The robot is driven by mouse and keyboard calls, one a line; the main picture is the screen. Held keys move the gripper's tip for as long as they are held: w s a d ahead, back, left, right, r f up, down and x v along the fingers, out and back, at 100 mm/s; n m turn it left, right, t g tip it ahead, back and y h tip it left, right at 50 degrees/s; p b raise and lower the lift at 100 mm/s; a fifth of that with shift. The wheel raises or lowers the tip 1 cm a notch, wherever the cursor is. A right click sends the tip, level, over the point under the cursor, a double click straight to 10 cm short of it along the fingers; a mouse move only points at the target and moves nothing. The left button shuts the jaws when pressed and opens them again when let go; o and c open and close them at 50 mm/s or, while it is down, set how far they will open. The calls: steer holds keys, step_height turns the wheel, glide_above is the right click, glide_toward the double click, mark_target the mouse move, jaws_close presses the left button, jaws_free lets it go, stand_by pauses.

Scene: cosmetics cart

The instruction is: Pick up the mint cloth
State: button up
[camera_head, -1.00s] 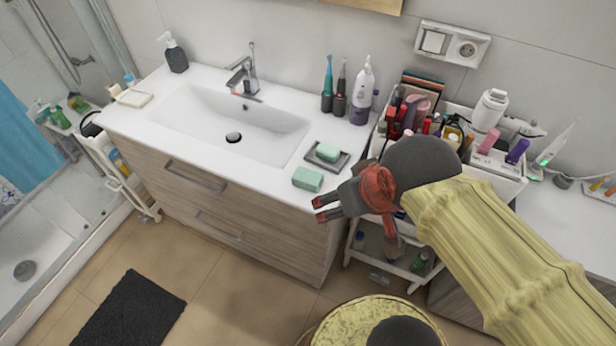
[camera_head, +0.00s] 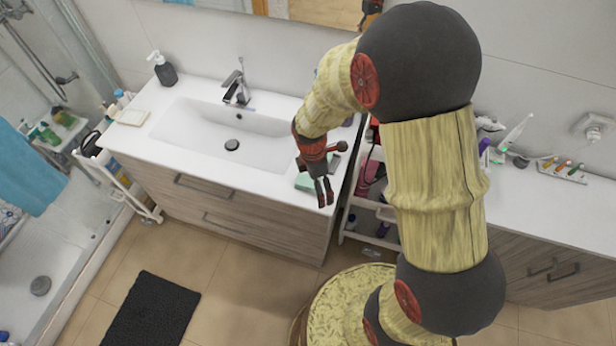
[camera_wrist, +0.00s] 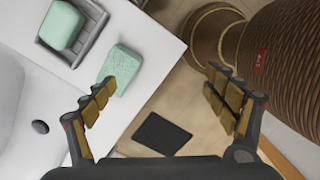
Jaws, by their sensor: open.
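The mint cloth (camera_head: 304,183) is a small folded, pale green block lying on the white countertop near its front right corner. In the wrist view the cloth (camera_wrist: 122,66) shows beside the left finger, which covers its lower left edge. My gripper (camera_head: 323,190) points down just right of the cloth, with its fingers apart. In the wrist view my gripper (camera_wrist: 162,88) is open and empty, and its gap lies over the counter edge and floor. I cannot tell how high the fingers are above the counter.
A green soap bar (camera_wrist: 61,24) sits in a grey dish (camera_wrist: 85,45) close to the cloth. The sink basin (camera_head: 262,140) is to the left. A white cart (camera_head: 352,207) with bottles stands right of the vanity, partly hidden by my arm. A dark mat (camera_head: 150,312) lies on the floor.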

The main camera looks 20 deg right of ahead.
mark_target(308, 180)
steer(key=w+n, duration=0.1)
steer(key=n, duration=0.1)
steer(key=w+n+t, duration=0.1)
steer(key=w+n, duration=0.3)
steer(key=n, duration=0.1)
steer(key=shift+w+a+f, duration=0.1)
steer(key=shift+a+f, duration=0.05)
steer(key=shift+f, duration=0.2)
steer(key=n, duration=0.1)
steer(key=w+n, duration=0.1)
steer(key=n, duration=0.1)
steer(key=shift+r+n+t, duration=0.1)
steer(key=shift+n+t, duration=0.2)
steer(key=shift+t, duration=0.1)
steer(key=shift+f, duration=0.45)
steer(key=f, duration=0.2)
steer(key=f+b, duration=0.1)
steer(key=f, duration=0.1)
steer(key=w+f, duration=0.1)
steer(key=f, duration=0.1)
steer(key=shift+w+a+f+b, duration=0.1)
steer(key=shift+f+b, duration=0.25)
steer(key=shift+f, duration=0.05)
steer(key=shift+c, duration=1.1)
steer(key=c, duration=1)
